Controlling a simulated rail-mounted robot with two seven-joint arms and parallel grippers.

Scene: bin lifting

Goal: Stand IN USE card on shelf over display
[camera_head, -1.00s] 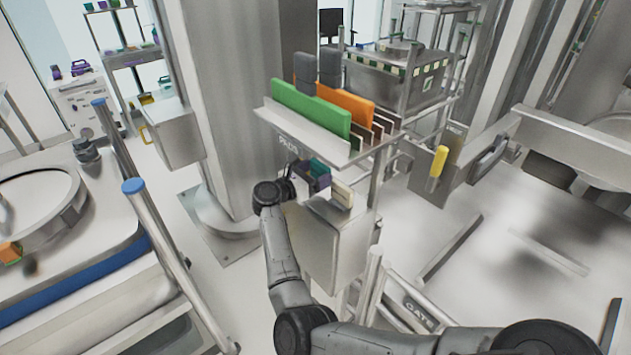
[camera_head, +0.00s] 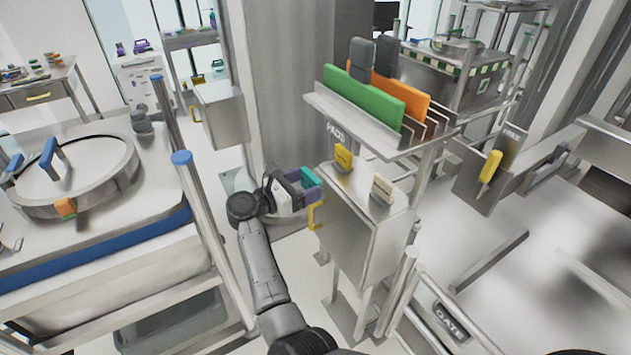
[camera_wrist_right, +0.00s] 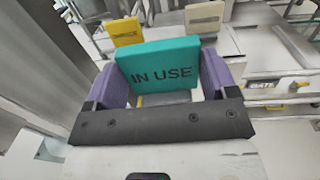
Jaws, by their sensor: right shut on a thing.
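The teal IN USE card (camera_wrist_right: 162,66) is upright between the purple fingers of my right gripper (camera_wrist_right: 160,85) in the wrist view. The right gripper (camera_head: 304,186) is shut on it. In the head view the card (camera_head: 309,177) shows as a small teal patch, its lettering not visible. A yellow card (camera_head: 343,157) and a cream card (camera_head: 382,190) stand on the cabinet top. I cannot tell which surface is the display. My left gripper is not in view.
A PADS rack (camera_head: 350,125) with green (camera_head: 365,98) and orange (camera_head: 402,92) panels overhangs the cabinet's back. A steel column (camera_head: 290,80) rises behind the gripper. A blue-capped post (camera_head: 200,220) stands left of my arm. The cabinet top between the two cards looks clear.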

